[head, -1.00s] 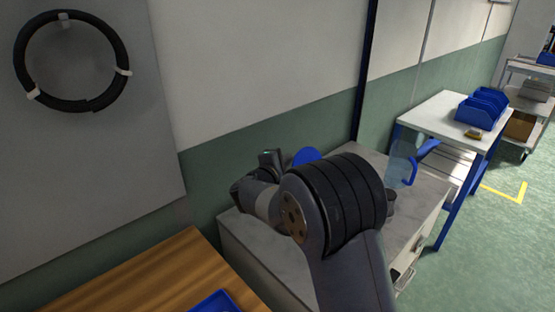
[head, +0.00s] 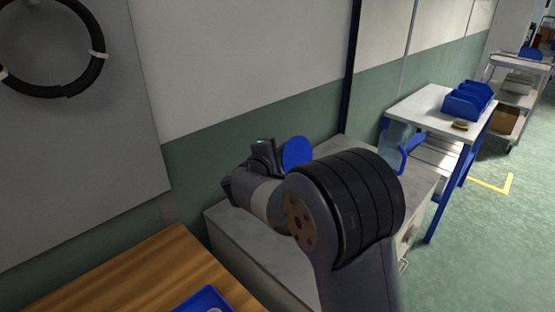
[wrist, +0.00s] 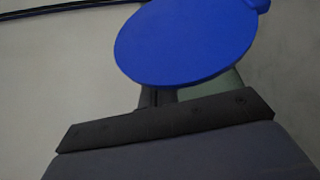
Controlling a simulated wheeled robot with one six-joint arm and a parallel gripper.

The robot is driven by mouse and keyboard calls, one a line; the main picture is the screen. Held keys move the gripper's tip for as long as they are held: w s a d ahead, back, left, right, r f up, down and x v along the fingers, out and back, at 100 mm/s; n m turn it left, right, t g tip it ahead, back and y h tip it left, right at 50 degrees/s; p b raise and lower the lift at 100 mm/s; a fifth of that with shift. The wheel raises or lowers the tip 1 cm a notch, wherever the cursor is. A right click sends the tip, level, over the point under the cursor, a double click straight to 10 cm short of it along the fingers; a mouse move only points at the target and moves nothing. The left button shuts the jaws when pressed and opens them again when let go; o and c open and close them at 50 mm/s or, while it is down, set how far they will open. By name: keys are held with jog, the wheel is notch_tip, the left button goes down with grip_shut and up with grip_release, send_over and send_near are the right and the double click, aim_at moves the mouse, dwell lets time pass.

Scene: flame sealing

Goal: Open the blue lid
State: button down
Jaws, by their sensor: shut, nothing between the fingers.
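The blue lid (head: 298,152) shows in the head view as a round disc seen nearly face-on, tilted up beside the end of my arm. It fills the upper middle of the wrist view (wrist: 187,42), with a small blue knob or hinge at its upper right edge. My gripper (wrist: 162,97) is shut and empty. Its dark finger tips show just below the lid's lower edge, partly covered by it; I cannot tell whether they touch. In the head view my arm hides the fingers and whatever the lid is attached to.
A clear jug with a blue handle (head: 413,150) stands on the grey counter (head: 241,232), right of my arm. A white table (head: 428,106) with blue bins (head: 468,101) is behind it. A wooden top (head: 130,278) with a blue tray (head: 204,300) lies front left. The wall is close behind.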

jog(key=shift+s+d+r+m+t+b, duration=0.5)
jog(key=shift+m+b, duration=0.3)
jog(key=shift+b, duration=1.85)
jog(key=b+v, duration=0.1)
jog(key=v, duration=0.9)
jog(key=shift+s+a, duration=0.25)
jog(key=shift+s, duration=0.05)
